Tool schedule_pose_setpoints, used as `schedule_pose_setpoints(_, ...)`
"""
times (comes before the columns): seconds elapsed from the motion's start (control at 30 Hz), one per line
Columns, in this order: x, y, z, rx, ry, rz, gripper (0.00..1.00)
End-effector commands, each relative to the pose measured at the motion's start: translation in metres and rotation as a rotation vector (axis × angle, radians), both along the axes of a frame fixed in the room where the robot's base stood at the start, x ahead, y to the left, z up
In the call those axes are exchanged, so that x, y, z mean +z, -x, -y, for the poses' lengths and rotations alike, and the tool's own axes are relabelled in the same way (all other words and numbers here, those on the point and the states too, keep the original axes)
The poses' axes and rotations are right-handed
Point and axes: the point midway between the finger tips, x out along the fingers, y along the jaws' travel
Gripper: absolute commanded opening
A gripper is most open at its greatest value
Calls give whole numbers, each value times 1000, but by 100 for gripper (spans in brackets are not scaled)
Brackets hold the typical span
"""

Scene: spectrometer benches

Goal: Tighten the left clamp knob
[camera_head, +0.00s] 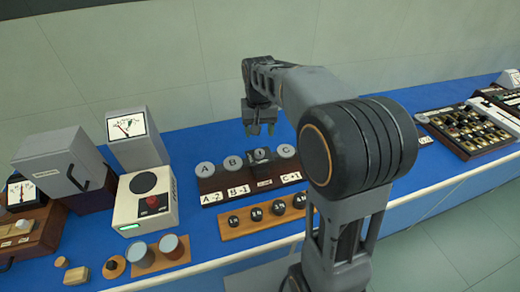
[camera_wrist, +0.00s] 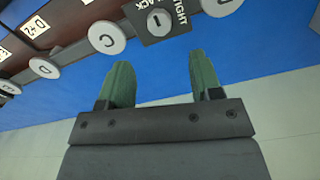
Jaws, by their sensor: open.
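The left clamp knob (camera_wrist: 160,22) is a pale round knob with a dark bar. It sits on a dark block marked TIGHT, with a second word partly cut off, at the top of the wrist view. In the head view its block (camera_head: 262,155) stands between discs B (camera_head: 232,163) and C (camera_head: 287,151). My gripper (camera_head: 261,129) is open and empty, above and behind the block in the head view. I cannot tell which word the bar points to.
Disc C (camera_wrist: 107,37) and disc D (camera_wrist: 45,68) lie to the knob's left in the wrist view. A wooden strip of black knobs (camera_head: 257,214) lies in front of the rack. A white instrument (camera_head: 145,203) stands left. Blue bench is clear behind the rack.

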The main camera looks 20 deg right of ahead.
Motion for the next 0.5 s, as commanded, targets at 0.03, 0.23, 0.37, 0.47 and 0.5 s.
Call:
schedule_pose_setpoints(0.03, -11, 1, 0, 0, 0, -5, 59)
schedule_pose_setpoints(0.23, -47, 0, 1, -1, 0, -3, 59)
schedule_pose_setpoints(0.37, -64, 1, 1, -1, 0, -2, 59)
schedule_pose_setpoints(0.47, -74, 0, 1, -1, 0, -2, 59)
schedule_pose_setpoints(0.5, -77, 0, 1, -1, 0, -1, 59)
